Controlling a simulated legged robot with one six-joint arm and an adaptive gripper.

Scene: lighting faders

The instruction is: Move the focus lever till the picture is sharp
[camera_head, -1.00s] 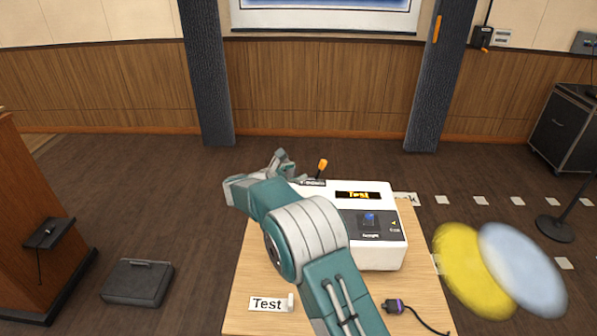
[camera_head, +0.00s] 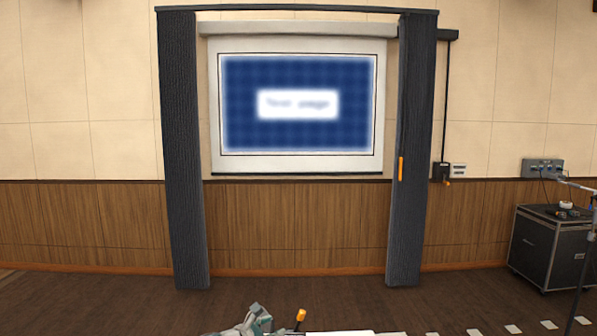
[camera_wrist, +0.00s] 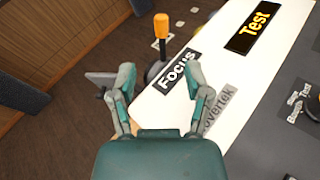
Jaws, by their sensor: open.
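The focus lever (camera_wrist: 161,42) has an orange knob on a dark stem and stands beside the white projector (camera_wrist: 206,72) by its "Focus" label (camera_wrist: 178,69). In the head view the lever's orange top (camera_head: 300,315) shows at the bottom edge. My gripper (camera_wrist: 158,78) is open, its two fingers apart, with the lever ahead of the fingertips and not between them. In the head view my gripper (camera_head: 255,318) is only partly visible, left of the lever. The projected picture (camera_head: 297,104) on the wall screen is blurred; its white middle box has soft, smeared lettering.
Dark curtains (camera_head: 183,150) flank the screen. The projector display (camera_wrist: 255,27) reads "Test". A black case (camera_head: 545,250) stands at the right by the wall. The floor before the screen is clear.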

